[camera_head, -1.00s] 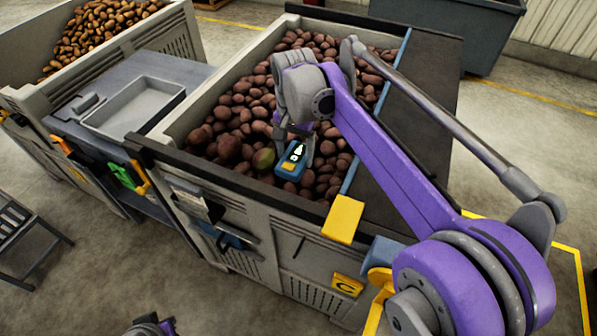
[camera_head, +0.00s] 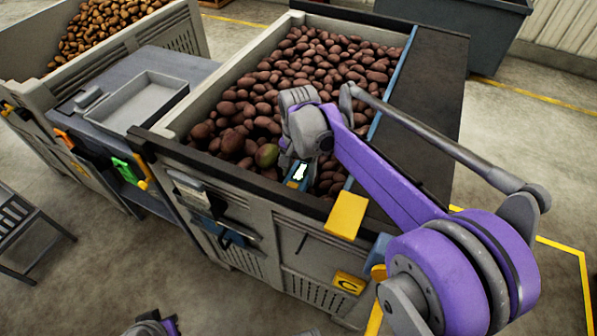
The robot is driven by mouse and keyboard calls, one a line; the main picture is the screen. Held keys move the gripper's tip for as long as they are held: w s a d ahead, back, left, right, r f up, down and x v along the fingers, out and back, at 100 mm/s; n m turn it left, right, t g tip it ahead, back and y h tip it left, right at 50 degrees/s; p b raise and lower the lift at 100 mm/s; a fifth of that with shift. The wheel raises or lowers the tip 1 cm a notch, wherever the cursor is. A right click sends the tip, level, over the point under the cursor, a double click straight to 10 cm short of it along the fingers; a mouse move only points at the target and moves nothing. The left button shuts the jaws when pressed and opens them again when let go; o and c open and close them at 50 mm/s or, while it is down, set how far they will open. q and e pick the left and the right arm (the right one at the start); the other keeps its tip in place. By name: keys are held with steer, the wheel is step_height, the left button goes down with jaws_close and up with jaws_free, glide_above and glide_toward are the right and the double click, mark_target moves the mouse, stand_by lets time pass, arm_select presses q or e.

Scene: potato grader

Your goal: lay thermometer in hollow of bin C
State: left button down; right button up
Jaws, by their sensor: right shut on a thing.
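Bin C (camera_head: 243,206) is a large grey slatted crate with a yellow C tag, full of dark red potatoes (camera_head: 318,60). My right gripper (camera_head: 296,172) is low over the potatoes near the bin's front wall. It is shut on the thermometer (camera_head: 299,174), a small blue device with a lit white display. The thermometer's lower part is close to the potatoes; I cannot tell whether it touches them. The hollow is not clearly visible; my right arm hides part of that area. My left gripper (camera_head: 152,326) shows only as a dark piece at the bottom edge, too little to judge.
A greenish potato (camera_head: 267,155) lies just left of the thermometer. A yellow block (camera_head: 346,214) sits on the front rim. A grey tray (camera_head: 146,106) stands on the side table at left. Another bin (camera_head: 183,22) of lighter potatoes is behind it.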

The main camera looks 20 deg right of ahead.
mark_target(298, 176)
steer(key=o, duration=1.5)
steer(key=shift+f, duration=0.1)
steer(key=shift+o, duration=0.2)
step_height(298, 176, up, 12)
steer(key=p, duration=0.1)
steer(key=shift+r+p, duration=0.2)
steer(key=shift+p, duration=0.15)
